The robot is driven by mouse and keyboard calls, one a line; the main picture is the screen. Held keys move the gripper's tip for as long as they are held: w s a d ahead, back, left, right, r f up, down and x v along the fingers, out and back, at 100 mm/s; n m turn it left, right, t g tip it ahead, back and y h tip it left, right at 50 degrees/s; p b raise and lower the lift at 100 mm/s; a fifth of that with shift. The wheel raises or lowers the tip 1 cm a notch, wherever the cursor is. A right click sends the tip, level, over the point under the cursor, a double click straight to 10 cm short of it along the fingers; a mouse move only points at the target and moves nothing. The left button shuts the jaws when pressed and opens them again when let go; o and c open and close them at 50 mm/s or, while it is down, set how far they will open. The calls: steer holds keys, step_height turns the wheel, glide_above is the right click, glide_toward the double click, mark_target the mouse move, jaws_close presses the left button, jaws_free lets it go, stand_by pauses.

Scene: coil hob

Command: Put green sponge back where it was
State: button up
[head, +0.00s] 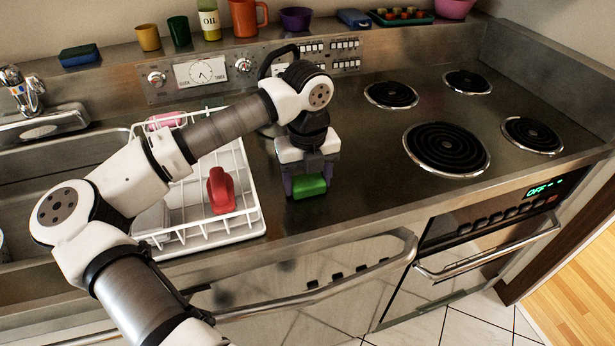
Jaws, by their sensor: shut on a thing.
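The green sponge (310,187) is between the fingers of my gripper (309,184). My gripper is shut on it and points down over the steel counter (345,185), just right of the dish rack. The sponge is close to the counter top; I cannot tell whether it touches it. Only the front face of the sponge shows; the rest is hidden by the fingers and palm.
A white dish rack (252,222) with a red item (221,190) stands left of my gripper. Coil burners (447,148) lie to the right. The back ledge holds a blue-green sponge (79,55), cups, an oil bottle (209,20), an orange mug (245,17) and a purple bowl (295,18).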

mark_target(307, 180)
steer(key=shift+f, duration=0.2)
steer(key=o, duration=1)
steer(key=shift+r, duration=0.1)
step_height(307, 180, up, 12)
steer(key=b, duration=0.1)
steer(key=shift+r+b, duration=0.15)
steer(key=shift+b, duration=0.25)
